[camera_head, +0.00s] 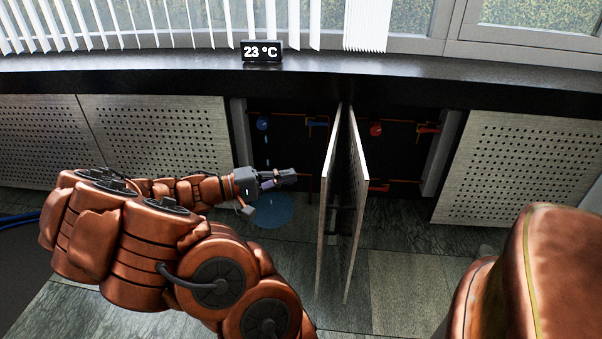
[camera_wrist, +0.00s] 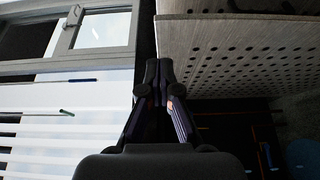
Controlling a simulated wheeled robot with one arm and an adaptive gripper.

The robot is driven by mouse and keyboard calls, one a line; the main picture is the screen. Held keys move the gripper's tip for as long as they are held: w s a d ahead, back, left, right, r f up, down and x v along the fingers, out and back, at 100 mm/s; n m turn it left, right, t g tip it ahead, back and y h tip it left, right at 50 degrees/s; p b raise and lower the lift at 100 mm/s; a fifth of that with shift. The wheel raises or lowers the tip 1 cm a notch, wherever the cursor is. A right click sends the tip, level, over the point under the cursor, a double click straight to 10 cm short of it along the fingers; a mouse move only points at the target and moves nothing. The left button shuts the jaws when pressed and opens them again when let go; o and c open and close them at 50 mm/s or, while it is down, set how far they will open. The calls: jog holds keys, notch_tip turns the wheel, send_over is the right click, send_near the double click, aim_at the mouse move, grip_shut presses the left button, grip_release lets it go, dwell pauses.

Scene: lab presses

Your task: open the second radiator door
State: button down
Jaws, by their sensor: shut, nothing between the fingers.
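Two perforated radiator doors, a left one (camera_head: 328,205) and a right one (camera_head: 356,200), stand swung out from the cabinet, nearly edge-on and close together. Which one counts as the second I cannot tell. My gripper (camera_head: 288,177) is shut and empty, left of the left door and in front of the open left bay. In the head view a gap shows between its tips and that door. In the wrist view my gripper (camera_wrist: 157,78) points toward a perforated door panel (camera_wrist: 245,55) that fills the upper right; contact cannot be judged there.
The open bays show a blue valve (camera_head: 263,123) and a red valve (camera_head: 376,129) with pipes. Closed perforated panels (camera_head: 160,135) flank them left and right (camera_head: 515,170). A dark sill (camera_head: 420,75) with a 23 °C display (camera_head: 262,52) runs above. A blue puddle (camera_head: 268,210) lies below.

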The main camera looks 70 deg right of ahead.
jog(key=w+a+p, duration=0.1)
jog(key=w+a, duration=0.3)
jog(key=a, duration=0.2)
jog(key=shift+a+p, duration=0.35)
jog(key=shift+w, duration=0.1)
jog(key=s+a+r+t+y+p, duration=0.2)
jog(key=a+r+p, duration=0.3)
jog(key=r+p, duration=0.25)
jog(key=s+a+r+t+y+p, duration=0.2)
jog(key=s+a+r+y+p, duration=0.15)
jog(key=r+p, duration=0.45)
jog(key=s+a+r+n+t+y+p, duration=0.1)
jog(key=a+r+n+t+y+p, duration=0.2)
jog(key=a+r+p, duration=0.6)
jog(key=s+a+r+n+t+y+p, duration=0.1)
jog(key=a+r+n+t+y+p, duration=0.2)
jog(key=a+r+p, duration=0.7)
jog(key=a+n+t, duration=0.2)
jog(key=a+n, duration=0.1)
jog(key=a, duration=0.3)
jog(key=shift+s+r+n+p, duration=0.15)
jog(key=shift+s+n+p, duration=0.1)
jog(key=shift+n+p, duration=0.15)
jog(key=shift+a, duration=0.1)
